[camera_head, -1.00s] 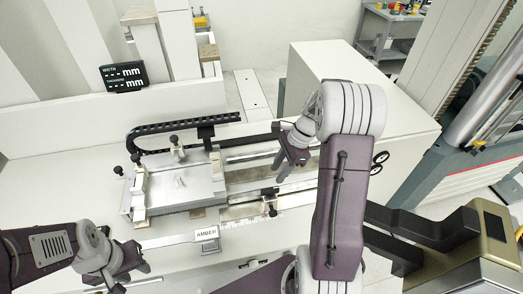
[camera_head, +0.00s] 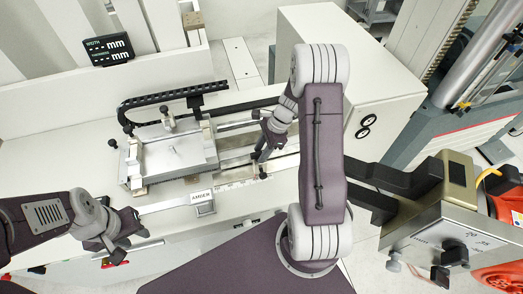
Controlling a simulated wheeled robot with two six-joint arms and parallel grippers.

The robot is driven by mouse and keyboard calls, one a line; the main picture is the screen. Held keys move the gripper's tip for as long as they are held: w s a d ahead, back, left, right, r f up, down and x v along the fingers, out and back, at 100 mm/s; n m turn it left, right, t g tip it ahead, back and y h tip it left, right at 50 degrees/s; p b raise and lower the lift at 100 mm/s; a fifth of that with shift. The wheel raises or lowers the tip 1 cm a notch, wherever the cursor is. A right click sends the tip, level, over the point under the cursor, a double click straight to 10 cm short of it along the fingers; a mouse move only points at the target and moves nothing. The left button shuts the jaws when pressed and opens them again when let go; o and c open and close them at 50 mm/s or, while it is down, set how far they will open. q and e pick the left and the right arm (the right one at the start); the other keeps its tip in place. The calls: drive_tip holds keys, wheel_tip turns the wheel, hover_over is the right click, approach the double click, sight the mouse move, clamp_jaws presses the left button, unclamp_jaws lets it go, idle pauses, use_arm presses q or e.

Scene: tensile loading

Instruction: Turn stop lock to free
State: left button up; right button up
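A light metal fixture (camera_head: 172,158) with several black knobs sits on the white bench, with a slide rail (camera_head: 240,183) running to its right. A small dark part (camera_head: 262,175) stands on the rail; I cannot tell whether it is the stop lock, and no lock marking is legible. My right gripper (camera_head: 262,153) points down just above this part, partly overlapping it; contact and finger gap are unclear. My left gripper (camera_head: 133,247) is low at the left, in front of the fixture, with its dark fingers apart and nothing seen between them.
A small "AMBER" label block (camera_head: 203,201) stands at the rail's front. A black cable chain (camera_head: 172,96) runs behind the fixture. A display (camera_head: 109,49) reading mm is at the back left. A white cabinet (camera_head: 375,90) and a testing machine (camera_head: 450,110) stand to the right.

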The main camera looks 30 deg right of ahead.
drive_tip(key=shift+w+f, duration=0.1)
drive_tip(key=shift+w, duration=0.15)
clamp_jaws()
drive_tip(key=shift+n+g+p, duration=0.5)
drive_tip(key=shift+n+g, duration=0.1)
drive_tip(key=shift+n, duration=0.6)
drive_tip(key=n+g, duration=0.1)
drive_tip(key=n, duration=0.2)
drive_tip(key=shift+w+n+p, duration=0.15)
drive_tip(key=shift+n+p, duration=0.15)
drive_tip(key=n+g, duration=0.1)
drive_tip(key=n, duration=0.2)
drive_tip(key=n+g+h, duration=0.1)
drive_tip(key=n, duration=0.2)
drive_tip(key=shift+w+a, duration=0.15)
drive_tip(key=n+h, duration=0.1)
drive_tip(key=n, duration=0.2)
drive_tip(key=n+g+h, duration=0.1)
drive_tip(key=n, duration=0.1)
drive_tip(key=shift+a+n, duration=0.15)
drive_tip(key=shift+n, duration=0.25)
unclamp_jaws()
